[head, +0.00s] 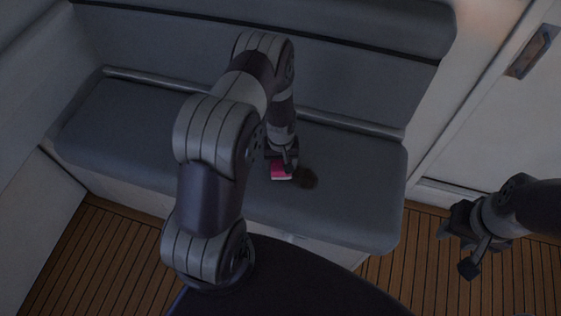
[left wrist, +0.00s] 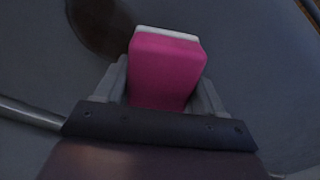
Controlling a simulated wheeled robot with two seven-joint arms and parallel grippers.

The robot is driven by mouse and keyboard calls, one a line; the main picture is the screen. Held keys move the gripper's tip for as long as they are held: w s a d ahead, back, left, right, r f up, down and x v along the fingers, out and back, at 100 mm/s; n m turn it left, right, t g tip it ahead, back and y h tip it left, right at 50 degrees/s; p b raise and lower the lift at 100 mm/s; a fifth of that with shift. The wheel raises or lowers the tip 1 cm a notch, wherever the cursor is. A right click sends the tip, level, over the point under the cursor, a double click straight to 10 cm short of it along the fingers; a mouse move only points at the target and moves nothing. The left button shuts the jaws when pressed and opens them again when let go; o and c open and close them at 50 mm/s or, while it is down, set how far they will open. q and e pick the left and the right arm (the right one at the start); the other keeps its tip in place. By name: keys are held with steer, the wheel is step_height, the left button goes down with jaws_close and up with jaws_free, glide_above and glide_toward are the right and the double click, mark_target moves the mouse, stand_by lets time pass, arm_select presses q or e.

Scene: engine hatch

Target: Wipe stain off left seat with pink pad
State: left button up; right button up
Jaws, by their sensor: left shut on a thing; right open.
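The pink pad (head: 280,170) has a white layer along one side and is held in my left gripper (head: 284,160) at the grey seat (head: 350,190). In the left wrist view the pad (left wrist: 166,75) sits between the two fingers of my left gripper (left wrist: 164,90). A dark brown stain (head: 305,178) lies on the seat just right of the pad. The stain also shows in the left wrist view (left wrist: 100,28), partly cut off by the pad. I cannot tell whether the pad touches the seat. My right gripper (head: 455,250) is open and empty over the floor at the right.
The seat's backrest (head: 360,75) rises behind it. A white wall and door (head: 500,120) with a recessed handle (head: 530,52) stand at the right. Wooden slatted floor (head: 75,260) lies in front of the seat. The right part of the seat is clear.

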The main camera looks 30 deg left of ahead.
arm_select(q)
steer(key=shift+d+r+p, duration=0.2)
steer(key=shift+r+p, duration=0.35)
steer(key=shift+r, duration=0.5)
steer(key=shift+a+r+p, duration=0.2)
steer(key=shift+r+p, duration=0.65)
steer(key=shift+r, duration=0.25)
steer(key=shift+s+d+r+p, duration=0.1)
steer(key=shift+r+p, duration=0.35)
steer(key=shift+r, duration=0.25)
